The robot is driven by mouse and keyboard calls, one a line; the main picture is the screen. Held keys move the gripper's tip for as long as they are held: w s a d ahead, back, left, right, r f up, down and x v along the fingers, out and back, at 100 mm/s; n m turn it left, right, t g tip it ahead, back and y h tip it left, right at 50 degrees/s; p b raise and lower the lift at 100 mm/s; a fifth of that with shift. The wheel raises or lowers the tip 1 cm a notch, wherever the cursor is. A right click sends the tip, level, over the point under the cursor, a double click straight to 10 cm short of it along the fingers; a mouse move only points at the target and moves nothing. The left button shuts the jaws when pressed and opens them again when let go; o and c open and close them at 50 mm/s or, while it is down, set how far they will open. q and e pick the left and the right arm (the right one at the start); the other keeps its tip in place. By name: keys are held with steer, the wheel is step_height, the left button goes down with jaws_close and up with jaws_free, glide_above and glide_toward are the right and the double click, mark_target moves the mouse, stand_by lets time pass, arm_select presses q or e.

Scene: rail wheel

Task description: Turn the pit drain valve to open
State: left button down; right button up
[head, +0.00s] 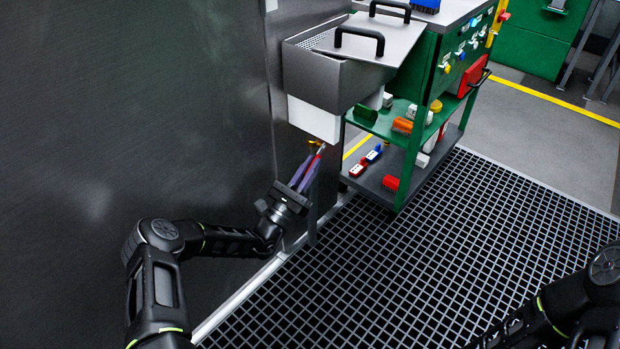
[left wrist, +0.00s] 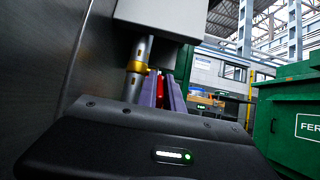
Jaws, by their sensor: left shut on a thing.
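The pit drain valve (head: 313,144) is a small brass body under the white box on the dark wall, with a red lever (head: 319,155). In the left wrist view the brass valve (left wrist: 137,68) sits on a vertical grey pipe (left wrist: 133,88). My left gripper (head: 311,163) reaches up from below with purple fingers. It is shut on the red lever, which also shows between the fingers in the left wrist view (left wrist: 161,88). Much of the lever is hidden by the fingers, so its exact angle cannot be told. My right gripper is out of view.
A steel basin (head: 335,80) with a lidded top and the white box (head: 314,120) hang just above the valve. A green shelf cart (head: 410,150) with coloured parts stands close to the right. Floor grating (head: 400,260) is clear.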

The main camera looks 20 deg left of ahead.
arm_select(q)
steer(key=shift+f, duration=0.1)
stand_by(0.4)
steer(key=c, duration=1.5)
jaws_free()
steer(key=p+v, duration=0.1)
steer(key=v, duration=0.6)
steer(key=shift+s+a+f, duration=0.1)
steer(key=shift+s+f, duration=0.1)
steer(key=shift+f, duration=0.15)
steer(key=shift+c, duration=0.3)
